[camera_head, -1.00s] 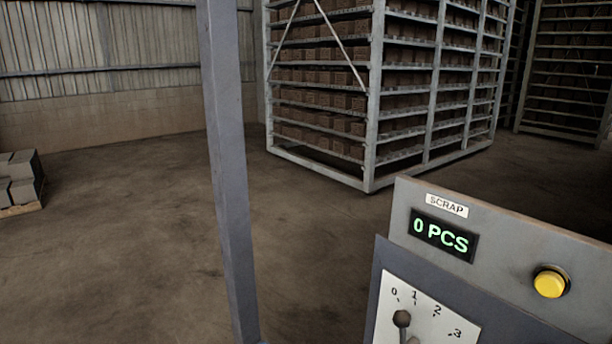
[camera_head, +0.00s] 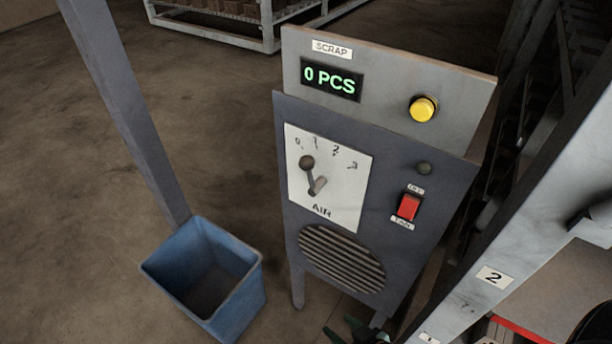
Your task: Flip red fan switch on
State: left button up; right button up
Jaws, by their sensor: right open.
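The red fan switch (camera_head: 408,207) is a rocker on the right side of the dark blue-grey control panel (camera_head: 385,150). A small label sits above it, and one below seems to read FAN. I cannot tell clearly which way the rocker is tipped. A small round lamp (camera_head: 424,168) above it looks dark. My right gripper (camera_head: 356,332) shows only in part at the bottom edge, with dark fingertips spread open and empty. It is below the panel in the picture, apart from the switch. My left gripper is not in view.
A blue bin (camera_head: 250,296) and a post (camera_head: 125,105) stand left. A pale frame (camera_head: 520,210) stands close on the right.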

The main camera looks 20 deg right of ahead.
aim_at(407, 209)
jog(key=z, duration=1.05)
